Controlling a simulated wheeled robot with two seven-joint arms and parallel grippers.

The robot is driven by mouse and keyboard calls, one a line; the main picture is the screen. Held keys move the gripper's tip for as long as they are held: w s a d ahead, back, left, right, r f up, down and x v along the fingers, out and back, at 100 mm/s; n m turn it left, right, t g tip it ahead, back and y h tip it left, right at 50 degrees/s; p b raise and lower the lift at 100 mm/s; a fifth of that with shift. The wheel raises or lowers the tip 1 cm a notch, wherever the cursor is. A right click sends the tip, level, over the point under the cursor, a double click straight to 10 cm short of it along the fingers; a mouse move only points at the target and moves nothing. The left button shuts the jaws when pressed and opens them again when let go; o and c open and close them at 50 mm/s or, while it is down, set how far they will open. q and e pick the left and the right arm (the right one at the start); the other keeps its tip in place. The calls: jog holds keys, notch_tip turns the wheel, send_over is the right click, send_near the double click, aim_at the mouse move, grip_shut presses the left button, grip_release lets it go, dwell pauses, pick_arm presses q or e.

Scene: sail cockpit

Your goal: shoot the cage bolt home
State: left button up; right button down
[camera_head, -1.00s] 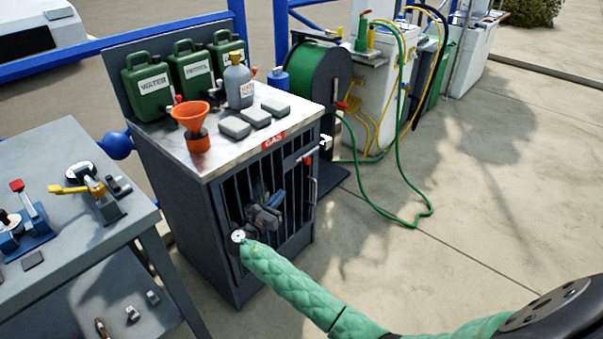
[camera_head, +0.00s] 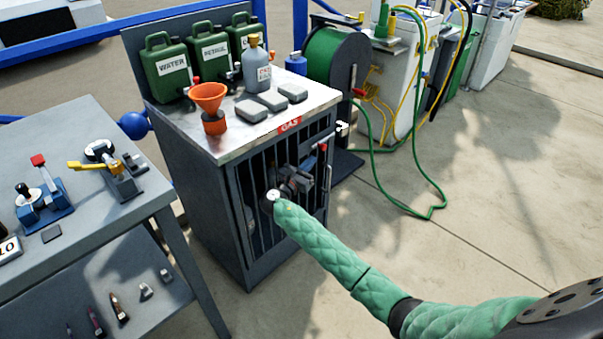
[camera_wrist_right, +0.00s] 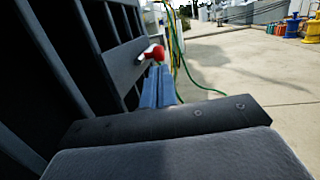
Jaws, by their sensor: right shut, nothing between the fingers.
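The gas cage (camera_head: 262,258) is a grey barred locker with a red GAS label and a metal top. A red knob (camera_head: 322,147), which looks like the bolt's handle, sits near the upper right of its barred front. A pale metal end (camera_head: 341,126) shows at the corner beside it. My right gripper (camera_head: 309,177) is in front of the bars, below and left of the knob, shut and empty. In the right wrist view its blue fingers (camera_wrist_right: 158,88) point towards the red knob (camera_wrist_right: 154,53), just beyond the tips; contact cannot be told. My left gripper is out of view.
An orange funnel (camera_head: 208,97), grey bottle (camera_head: 257,68) and green cans (camera_head: 165,72) stand on the cage top. A grey bench (camera_head: 95,225) is at left. A hose reel (camera_head: 335,65) stands behind, its green hose on the ground. Open concrete lies right.

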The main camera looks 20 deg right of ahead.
aim_at(325, 149)
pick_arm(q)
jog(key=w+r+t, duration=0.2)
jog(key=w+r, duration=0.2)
pick_arm(e)
jog(key=x, duration=0.2)
jog(key=p+x, duration=0.1)
jog(key=x, duration=0.2)
jog(key=p+x, duration=0.1)
jog(key=x, duration=0.2)
jog(key=shift+s+d+f, duration=0.15)
jog(key=shift+s+d, duration=0.05)
jog(key=shift+d, duration=0.2)
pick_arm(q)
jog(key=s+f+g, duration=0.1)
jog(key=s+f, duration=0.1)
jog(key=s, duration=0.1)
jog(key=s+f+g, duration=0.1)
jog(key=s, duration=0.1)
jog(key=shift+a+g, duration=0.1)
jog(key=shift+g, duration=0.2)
pick_arm(e)
jog(key=shift+w+d+f, duration=0.1)
jog(key=shift+w+d, duration=0.05)
jog(key=shift+d, duration=0.25)
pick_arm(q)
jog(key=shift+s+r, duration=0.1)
